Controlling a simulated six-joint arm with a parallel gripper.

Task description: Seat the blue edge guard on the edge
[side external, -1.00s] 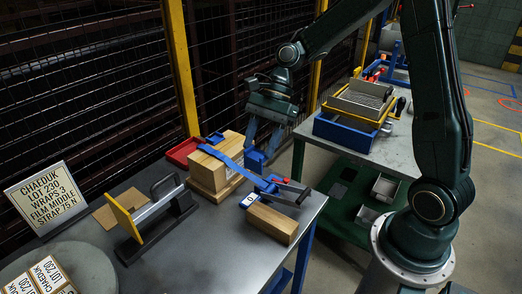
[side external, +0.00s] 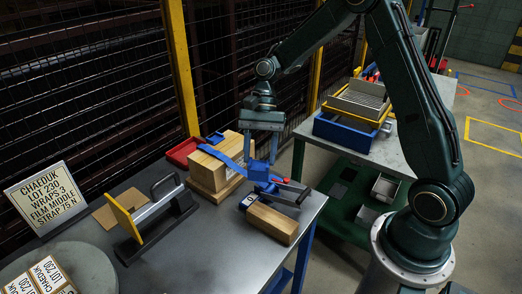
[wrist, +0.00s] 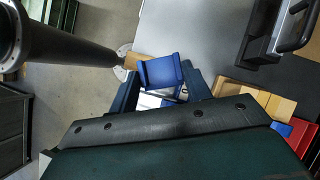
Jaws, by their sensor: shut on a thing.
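The blue edge guard (side external: 259,171) is a small angled block between the fingers of my gripper (side external: 261,160). It also shows in the wrist view (wrist: 162,72), pinched between the dark fingers (wrist: 160,92). My gripper points down, just right of the wooden box (side external: 207,172) on the table. A blue strap (side external: 225,158) runs across the box top toward its right edge. The guard appears beside that edge, over the strap's line; I cannot tell whether it touches the strap or the box.
A strapping tool with a red and black handle (side external: 301,192) and a wooden block (side external: 271,222) are close by the guard. A dispenser with a yellow plate (side external: 122,219) stands left. Bare table (side external: 190,245) lies in front.

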